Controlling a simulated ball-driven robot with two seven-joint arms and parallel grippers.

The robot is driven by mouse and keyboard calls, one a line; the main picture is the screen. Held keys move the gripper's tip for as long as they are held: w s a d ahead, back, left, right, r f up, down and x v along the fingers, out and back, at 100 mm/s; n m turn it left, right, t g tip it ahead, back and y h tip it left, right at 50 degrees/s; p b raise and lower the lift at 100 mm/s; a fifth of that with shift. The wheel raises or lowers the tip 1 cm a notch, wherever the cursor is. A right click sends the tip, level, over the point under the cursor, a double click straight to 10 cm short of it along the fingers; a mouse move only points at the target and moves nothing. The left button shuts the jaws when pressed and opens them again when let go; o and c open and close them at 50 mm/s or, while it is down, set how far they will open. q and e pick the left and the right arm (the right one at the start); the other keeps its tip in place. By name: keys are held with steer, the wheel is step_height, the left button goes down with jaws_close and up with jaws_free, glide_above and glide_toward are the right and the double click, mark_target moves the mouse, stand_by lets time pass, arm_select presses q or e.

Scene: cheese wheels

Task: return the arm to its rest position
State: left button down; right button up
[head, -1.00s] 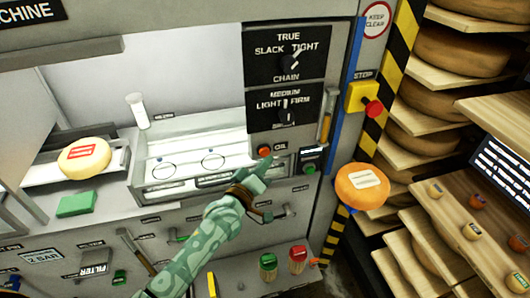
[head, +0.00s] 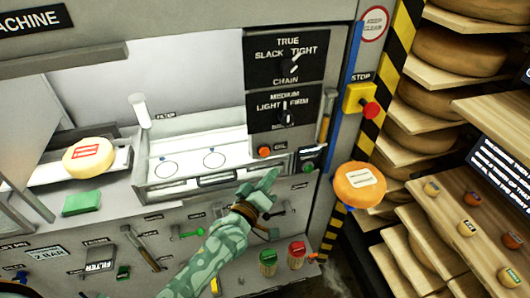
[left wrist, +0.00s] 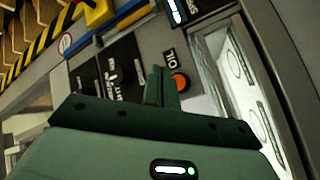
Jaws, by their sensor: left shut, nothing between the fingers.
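My left arm comes up from the bottom of the head view, with a green patterned sleeve. My left gripper (head: 268,182) is shut and empty. My right gripper is not in view.
A yellow cheese wheel (head: 89,155) sits on the left tray. An orange cheese wheel (head: 359,185) is to the right of the machine. A red stop button (head: 371,110) is above it. Shelves of cheese wheels (head: 457,52) stand at right. Several levers and tools are on the lower panel.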

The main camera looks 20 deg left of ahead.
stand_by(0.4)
arm_select(q)
steer(key=s+a+f+m+g+y+b, duration=0.1)
steer(key=s+f+m+g, duration=0.3)
steer(key=f, duration=0.7)
steer(key=s+a+f+m+g+b, duration=0.15)
steer(key=s+f, duration=0.35)
steer(key=f, duration=0.6)
steer(key=s+a+f+m+g+y+b, duration=0.1)
steer(key=s+f+m+g, duration=0.3)
steer(key=f, duration=0.7)
steer(key=s+a+f+g+b, duration=0.2)
steer(key=s+f, duration=0.5)
steer(key=s, duration=0.4)
steer(key=s+a+f+m+g+y+b, duration=0.1)
steer(key=s+a+f+g+b, duration=0.1)
steer(key=s+f, duration=0.5)
steer(key=s+a+f+g+y+b, duration=0.1)
steer(key=s+f+g, duration=0.3)
steer(key=s, duration=1.3)
step_height(320, 180, down, 3)
steer(key=shift+s+a+m+b, duration=0.2)
steer(key=shift+a+m+b, duration=0.15)
steer(key=shift+a+b, duration=0.45)
steer(key=shift+w, duration=0.1)
